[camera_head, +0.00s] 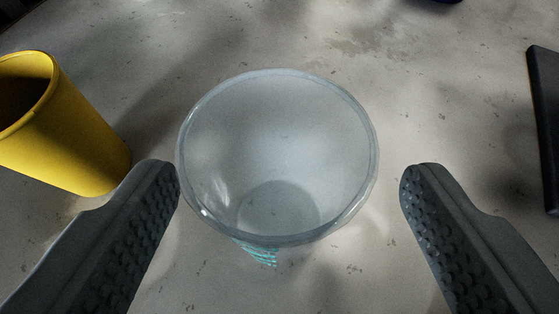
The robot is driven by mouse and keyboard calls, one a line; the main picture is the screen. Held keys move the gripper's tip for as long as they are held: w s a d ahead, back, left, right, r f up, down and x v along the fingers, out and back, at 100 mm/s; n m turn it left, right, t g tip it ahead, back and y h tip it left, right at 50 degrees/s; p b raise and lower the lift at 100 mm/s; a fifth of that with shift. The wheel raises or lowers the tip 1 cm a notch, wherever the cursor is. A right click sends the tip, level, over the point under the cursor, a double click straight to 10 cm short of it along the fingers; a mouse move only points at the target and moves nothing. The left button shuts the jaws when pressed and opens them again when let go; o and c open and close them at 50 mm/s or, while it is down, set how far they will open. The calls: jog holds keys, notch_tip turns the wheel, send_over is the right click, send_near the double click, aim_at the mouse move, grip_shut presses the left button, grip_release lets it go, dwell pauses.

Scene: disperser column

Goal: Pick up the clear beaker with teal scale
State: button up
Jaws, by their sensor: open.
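The clear beaker (278,160) stands upright on the grey surface in the middle of the view, seen from above into its open, empty-looking mouth. Teal scale marks (258,252) show on its near side, below the rim. My gripper (290,180) is open, with one dark ridged finger on each side of the beaker. The left finger appears close to the rim, and a wider gap shows between the rim and the right finger. I cannot tell if the left finger touches the beaker. Nothing is held.
A yellow cup (75,135) stands at the left, close to my left finger in the picture. A dark flat object (546,125) lies at the right edge. A small dark blue thing is cut off at the top right. The stained surface behind the beaker is clear.

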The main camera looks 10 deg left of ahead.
aim_at(280, 139)
jog(key=shift+x, duration=2.6)
jog(key=shift+a, duration=0.2)
jog(key=shift+s, duration=0.1)
jog(key=c, duration=1.1)
